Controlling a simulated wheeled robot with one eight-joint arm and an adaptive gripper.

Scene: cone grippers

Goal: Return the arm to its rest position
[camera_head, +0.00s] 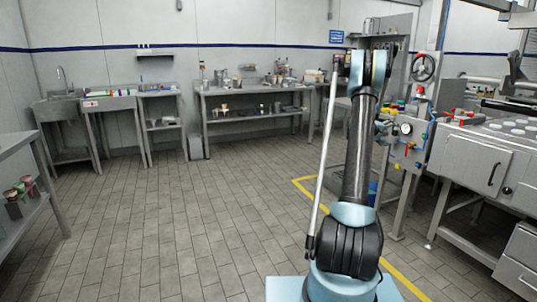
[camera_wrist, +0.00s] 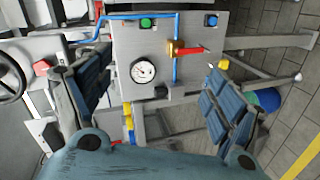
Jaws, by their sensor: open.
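My gripper (camera_wrist: 158,70) is open and empty in the wrist view, its two blue-padded fingers spread wide at left and right. Between and beyond the fingers is a grey control panel (camera_wrist: 190,27) with a round gauge (camera_wrist: 144,71), a red-handled brass valve (camera_wrist: 187,48) and green and blue buttons. Nothing is between the fingers, and I see no contact with the panel. In the head view my arm (camera_head: 357,150) stands raised, its upper end bent over near the panel (camera_head: 407,150). My gripper is mostly hidden behind the arm there.
A handwheel (camera_head: 423,67) and a grey machine with drawers (camera_head: 480,165) stand at the right. Yellow floor tape (camera_head: 403,280) runs beside my base. Steel benches with a sink (camera_head: 62,96) line the back wall; a shelf (camera_head: 25,222) stands at left. The tiled floor (camera_head: 190,215) between is clear.

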